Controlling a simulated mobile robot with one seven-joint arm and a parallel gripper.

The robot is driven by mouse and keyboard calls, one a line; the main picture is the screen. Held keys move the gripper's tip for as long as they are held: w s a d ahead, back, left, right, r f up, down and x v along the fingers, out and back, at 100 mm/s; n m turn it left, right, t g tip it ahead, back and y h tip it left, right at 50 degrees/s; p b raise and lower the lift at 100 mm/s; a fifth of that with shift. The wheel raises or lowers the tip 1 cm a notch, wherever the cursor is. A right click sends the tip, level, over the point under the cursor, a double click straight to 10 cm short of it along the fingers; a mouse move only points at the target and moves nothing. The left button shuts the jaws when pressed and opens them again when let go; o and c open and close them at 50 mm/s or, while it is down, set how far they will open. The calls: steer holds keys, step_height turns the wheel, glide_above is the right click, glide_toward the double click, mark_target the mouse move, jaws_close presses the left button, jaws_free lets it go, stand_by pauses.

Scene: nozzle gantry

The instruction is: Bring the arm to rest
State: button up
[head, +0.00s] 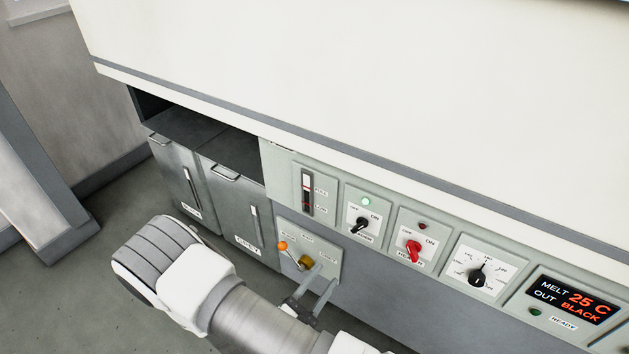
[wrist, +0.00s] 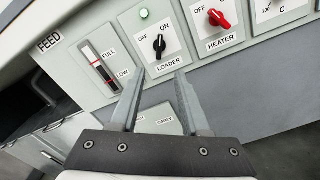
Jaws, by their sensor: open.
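My gripper (head: 325,276) is open and empty in front of the lower part of the control panel. In the wrist view its two grey fingers (wrist: 161,74) stand apart, with the tips below the LOADER switch plate. No object is between them. My white and grey arm reaches in from the bottom of the head view. The black LOADER switch (head: 361,224) has a lit green lamp (head: 366,202) above it. The selector plate (head: 326,266) with an orange-knobbed lever (head: 283,246) is partly hidden behind my fingers in the wrist view.
The red HEATER switch (head: 413,249) points toward OFF under a dark red lamp. A dial (head: 478,276) and a display (head: 575,303) reading MELT 25 C, OUT BLACK sit farther right. Grey bins (head: 178,172) stand left. A white hood (head: 370,80) overhangs the panel. Floor (head: 90,290) is clear at left.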

steer(key=s+d+r+m+g+p, duration=0.2)
steer(key=d+r+m+g, duration=0.25)
steer(key=r, duration=0.35)
steer(key=s+d+r+m+g+p, duration=0.1)
steer(key=d+r+m+g+p, duration=0.15)
steer(key=r+m+g, duration=0.45)
steer(key=s+d+r+m+g+p, duration=0.1)
steer(key=s+d+r+m+g, duration=0.2)
steer(key=r, duration=0.6)
steer(key=s+r+m+t+y+p, duration=0.2)
steer(key=s+r+m+y+p, duration=0.1)
steer(key=r, duration=0.7)
steer(key=s+r+m+t+y+p, duration=0.3)
steer(key=r+m+y, duration=0.2)
steer(key=r, duration=0.6)
steer(key=y, duration=0.2)
steer(key=shift+y, duration=0.3)
